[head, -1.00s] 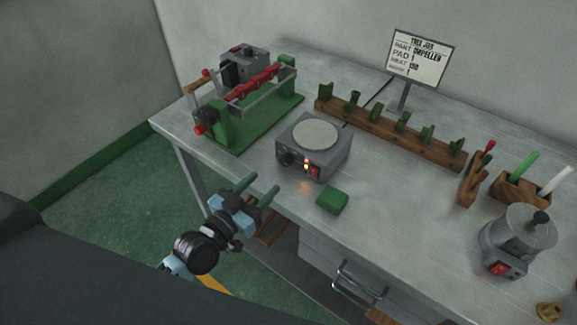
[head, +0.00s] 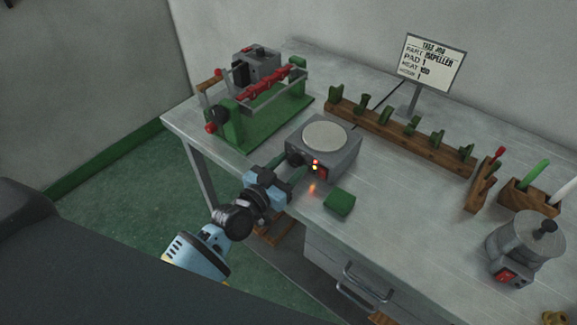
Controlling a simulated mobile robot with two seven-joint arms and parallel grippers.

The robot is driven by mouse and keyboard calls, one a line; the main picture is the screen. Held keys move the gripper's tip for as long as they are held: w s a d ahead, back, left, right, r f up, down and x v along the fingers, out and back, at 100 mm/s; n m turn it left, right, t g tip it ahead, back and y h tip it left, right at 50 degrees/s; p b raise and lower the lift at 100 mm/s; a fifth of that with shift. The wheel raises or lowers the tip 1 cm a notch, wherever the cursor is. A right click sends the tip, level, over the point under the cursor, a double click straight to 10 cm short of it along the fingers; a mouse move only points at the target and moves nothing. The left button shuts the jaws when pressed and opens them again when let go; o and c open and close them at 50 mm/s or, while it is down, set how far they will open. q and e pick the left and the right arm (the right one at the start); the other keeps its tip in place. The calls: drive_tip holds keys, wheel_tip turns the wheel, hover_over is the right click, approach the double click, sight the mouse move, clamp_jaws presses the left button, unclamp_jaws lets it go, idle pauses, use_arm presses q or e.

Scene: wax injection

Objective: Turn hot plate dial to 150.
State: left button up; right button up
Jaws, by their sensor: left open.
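The hot plate (head: 347,158) is a grey box with a pale round plate (head: 325,136) on top, standing near the table's front edge. Its black dial (head: 296,159) is on the front face, left of a lit red switch (head: 322,173). The dial's setting is too small to read. My left gripper (head: 287,168) is open, its two green fingers pointing at the dial from the front. The fingertips are at or very close to the dial and partly cover it; I cannot tell whether they touch. My right gripper is not in view.
A green block (head: 340,202) lies just right of the gripper. A green clamp fixture (head: 262,122) stands to the left. Behind are a wooden rack (head: 392,132) and a sign (head: 432,63) with a blurred heat line. A grey pot (head: 522,245) stands at right.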

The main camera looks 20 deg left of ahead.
use_arm(q)
drive_tip(key=shift+c, duration=0.2)
drive_tip(key=c, duration=0.9)
drive_tip(key=shift+m, duration=0.8)
drive_tip(key=shift+c, duration=0.2)
drive_tip(key=o, duration=1)
drive_tip(key=v, duration=0.6)
drive_tip(key=shift+s, duration=0.15)
drive_tip(key=shift+v, duration=0.75)
